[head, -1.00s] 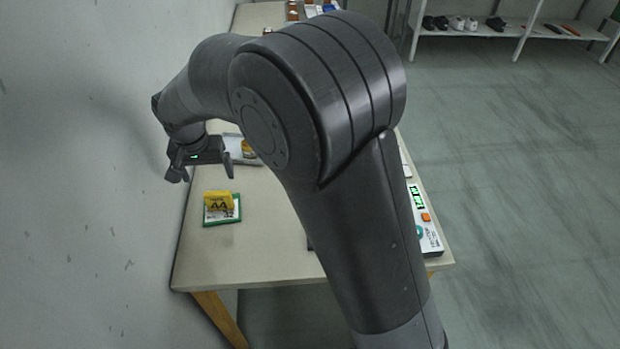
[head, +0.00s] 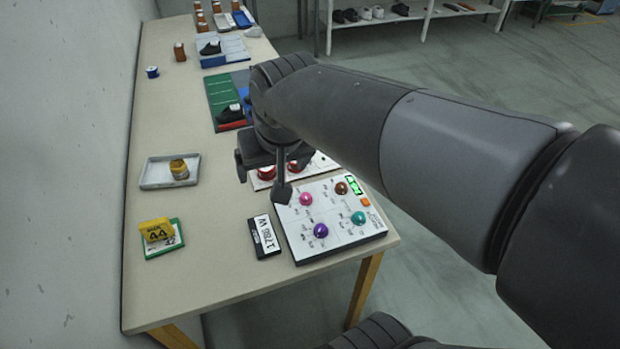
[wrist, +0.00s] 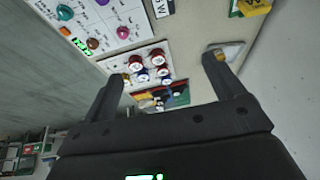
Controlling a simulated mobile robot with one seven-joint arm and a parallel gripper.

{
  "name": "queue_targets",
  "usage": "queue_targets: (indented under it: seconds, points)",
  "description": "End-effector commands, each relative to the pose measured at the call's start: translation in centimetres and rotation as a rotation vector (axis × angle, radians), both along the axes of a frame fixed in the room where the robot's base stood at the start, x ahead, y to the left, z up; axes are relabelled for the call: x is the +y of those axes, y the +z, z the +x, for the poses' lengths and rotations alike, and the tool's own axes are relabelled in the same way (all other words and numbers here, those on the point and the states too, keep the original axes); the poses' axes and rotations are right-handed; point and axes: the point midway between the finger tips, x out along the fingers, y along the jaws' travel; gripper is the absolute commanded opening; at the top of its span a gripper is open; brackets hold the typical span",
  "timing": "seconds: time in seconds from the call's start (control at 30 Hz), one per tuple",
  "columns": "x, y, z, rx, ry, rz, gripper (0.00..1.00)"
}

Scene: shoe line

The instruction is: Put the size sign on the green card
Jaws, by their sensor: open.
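The yellow size sign (head: 156,231), marked 44, stands on the green-edged card (head: 165,248) at the left front of the table. Both also show at the top edge of the wrist view, the sign (wrist: 256,6) over the card (wrist: 235,10). My gripper (head: 262,188) is open with nothing between its fingers. It hangs to the right of the sign and apart from it, by the left edge of the white button panel. Its two fingers (wrist: 165,75) are spread wide in the wrist view. The sign hides part of the card.
A white button panel (head: 327,240) and a black label block (head: 263,236) lie at the table's front right. A grey tray (head: 150,184) with a small jar (head: 179,169) is behind the card. The bare table (head: 205,215) lies between sign and block.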

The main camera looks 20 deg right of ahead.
Motion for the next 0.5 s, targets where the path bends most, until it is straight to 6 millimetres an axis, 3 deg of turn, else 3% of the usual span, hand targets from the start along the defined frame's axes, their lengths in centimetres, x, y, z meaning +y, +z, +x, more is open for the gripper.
queue_targets:
  seconds: [0.03, 0.2, 0.33, 0.5]
  points:
    - [-1.2, 0.2, -1.5, -0.023, -0.009, -0.004, 0.87]
    - [-3.8, -0.3, -5.4, -0.073, -0.01, -0.033, 0.87]
    - [-4.7, -0.8, -7.1, -0.093, -0.011, -0.05, 0.87]
    - [-5.1, -1.0, -7.8, -0.101, -0.01, -0.057, 0.87]
